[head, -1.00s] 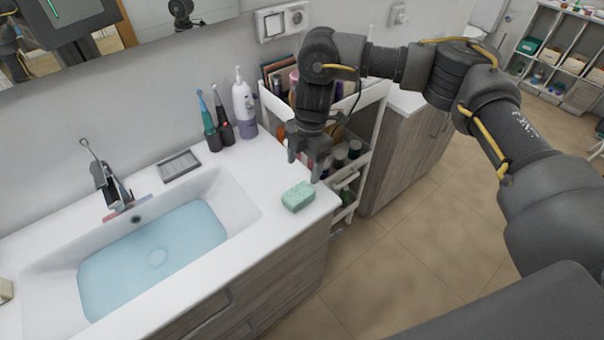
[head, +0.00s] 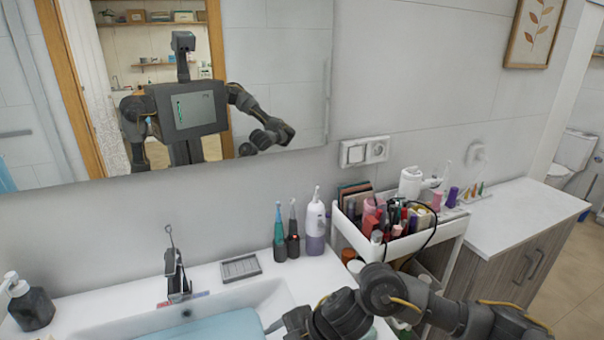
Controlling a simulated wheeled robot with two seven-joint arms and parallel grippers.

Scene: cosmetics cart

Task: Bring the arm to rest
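My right arm comes in from the lower right, bent low over the front of the counter. Its gripper (head: 276,328) is at the bottom edge, near the right end of the sink, and mostly cut off. I cannot see whether its fingers are open or shut. My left gripper is out of direct view. The mirror (head: 285,60) shows my body and arms, too small to read the fingers. A bit of green, probably the sponge (head: 370,333), shows at the bottom edge beside my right arm.
The sink (head: 262,296) has blue water and a tap (head: 177,275). A soap dish (head: 240,267), two toothbrushes (head: 279,235) and a purple-white bottle (head: 315,225) stand behind. A crowded white cart (head: 445,232) is close to my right arm. A soap dispenser (head: 30,305) stands left.

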